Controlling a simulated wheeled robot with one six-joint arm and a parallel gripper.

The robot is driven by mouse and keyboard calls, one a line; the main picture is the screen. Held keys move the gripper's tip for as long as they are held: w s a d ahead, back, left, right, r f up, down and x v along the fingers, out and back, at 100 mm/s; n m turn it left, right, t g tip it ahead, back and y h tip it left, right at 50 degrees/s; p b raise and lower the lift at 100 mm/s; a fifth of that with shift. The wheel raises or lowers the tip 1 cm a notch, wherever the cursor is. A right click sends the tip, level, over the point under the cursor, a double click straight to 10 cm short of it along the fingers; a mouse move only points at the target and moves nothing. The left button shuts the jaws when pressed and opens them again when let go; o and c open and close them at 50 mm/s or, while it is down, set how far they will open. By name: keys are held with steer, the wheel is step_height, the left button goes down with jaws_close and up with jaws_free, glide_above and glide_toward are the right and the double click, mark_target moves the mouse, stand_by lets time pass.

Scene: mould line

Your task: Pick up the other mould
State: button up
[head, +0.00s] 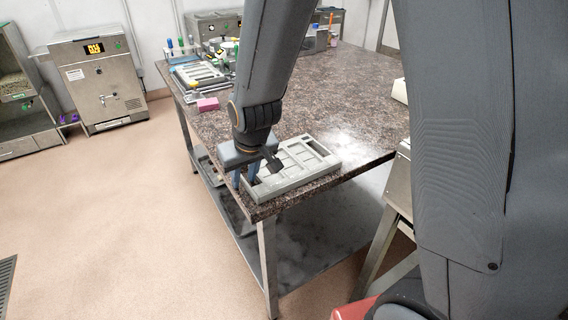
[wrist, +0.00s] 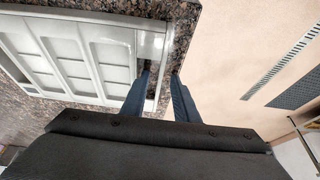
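A pale grey mould (head: 292,186) with several shallow compartments lies flat at the near corner of the dark speckled table. It fills the upper left of the wrist view (wrist: 84,50). My gripper (head: 246,180) is down at the mould's left end. In the wrist view my gripper (wrist: 160,74) has its two blue fingers apart, one on each side of the mould's end rim. The left finger reaches into the slot inside the rim, and the right finger is outside it over the table. A narrow gap shows beside the rim, so it does not look clamped.
The table (head: 345,85) carries a pink block (head: 208,104), another grey tray-like piece (head: 200,75) and bottles at the back. The table edge is close to my gripper, with open floor (head: 160,210) to the left.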

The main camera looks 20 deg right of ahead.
jaws_close()
steer(key=shift+r, duration=0.15)
step_height(320, 180, up, 14)
steer(key=p, duration=0.2)
stand_by(0.8)
